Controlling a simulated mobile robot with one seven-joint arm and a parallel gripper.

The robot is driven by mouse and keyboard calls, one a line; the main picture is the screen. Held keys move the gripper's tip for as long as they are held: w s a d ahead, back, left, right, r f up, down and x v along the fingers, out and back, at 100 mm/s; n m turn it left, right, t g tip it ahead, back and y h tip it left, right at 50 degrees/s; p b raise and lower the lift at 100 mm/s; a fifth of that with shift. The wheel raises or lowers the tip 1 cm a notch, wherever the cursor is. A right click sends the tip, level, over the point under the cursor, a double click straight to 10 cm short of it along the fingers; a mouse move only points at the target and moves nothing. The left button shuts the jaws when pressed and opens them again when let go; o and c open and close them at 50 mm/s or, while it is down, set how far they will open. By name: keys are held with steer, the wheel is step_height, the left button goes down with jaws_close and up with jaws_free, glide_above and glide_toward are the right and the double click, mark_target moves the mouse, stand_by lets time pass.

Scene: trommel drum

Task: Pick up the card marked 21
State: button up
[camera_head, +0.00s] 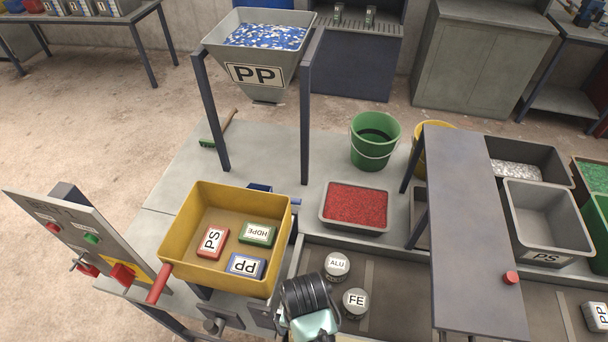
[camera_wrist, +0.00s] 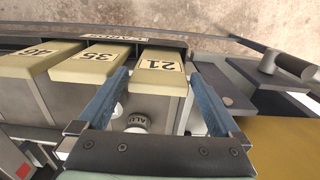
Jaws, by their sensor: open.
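The card marked 21 (camera_wrist: 160,68) is a cream-yellow block with a black number, at the right end of a row in the wrist view. My gripper (camera_wrist: 159,78) is open, with one blue-grey finger on each side of the near part of this card's line. I cannot tell whether the fingers reach around it or touch it. The card marked 35 (camera_wrist: 101,64) stands left of it, and the card marked 46 (camera_wrist: 37,60) further left. In the head view my arm's end shows at the bottom middle; the fingertips and the cards are not visible there.
A dark labelled rail (camera_wrist: 115,39) runs behind the cards. The ALU puck (camera_head: 337,265) and FE puck (camera_head: 355,302) lie near my arm. A yellow bin (camera_head: 186,237) with PS, HDPE and PP blocks stands left. A dark raised shelf (camera_head: 470,240) stands right.

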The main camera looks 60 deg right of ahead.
steer(key=shift+w+f+p, duration=0.15)
steer(key=shift+f+p, duration=0.5)
steer(key=shift+f, duration=1.75)
steer(key=shift+d, duration=0.1)
steer(key=c, duration=1)
